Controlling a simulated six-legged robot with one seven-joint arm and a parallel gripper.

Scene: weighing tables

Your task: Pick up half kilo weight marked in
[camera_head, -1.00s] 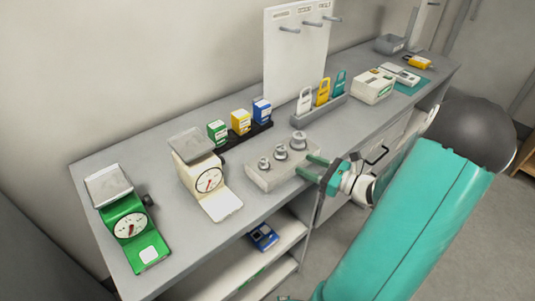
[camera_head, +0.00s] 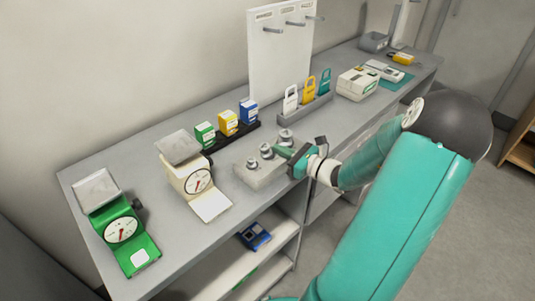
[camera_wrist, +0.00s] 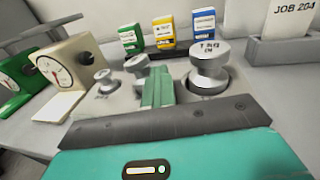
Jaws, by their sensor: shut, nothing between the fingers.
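Three silver knobbed weights stand in a row in a grey block (camera_head: 250,176) on the bench. The largest weight (camera_wrist: 209,68) is at the right in the wrist view; its top mark seems to read "1 KG IN". The middle weight (camera_wrist: 136,63) is partly hidden behind my fingers and I cannot read its mark. The smallest weight (camera_wrist: 104,82) is at the left. My gripper (camera_wrist: 157,86) is shut and empty, its green fingers between the middle and largest weights in the wrist view. In the head view my gripper (camera_head: 284,153) is at the block's right side.
A cream dial scale (camera_head: 192,181) and a green dial scale (camera_head: 122,231) stand to the left. Green, yellow and blue boxes (camera_head: 229,123) sit behind the block. A grey rack (camera_head: 304,105) holds coloured tags. A pegboard (camera_head: 283,60) stands at the back. A blue device (camera_head: 254,236) lies on the shelf below.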

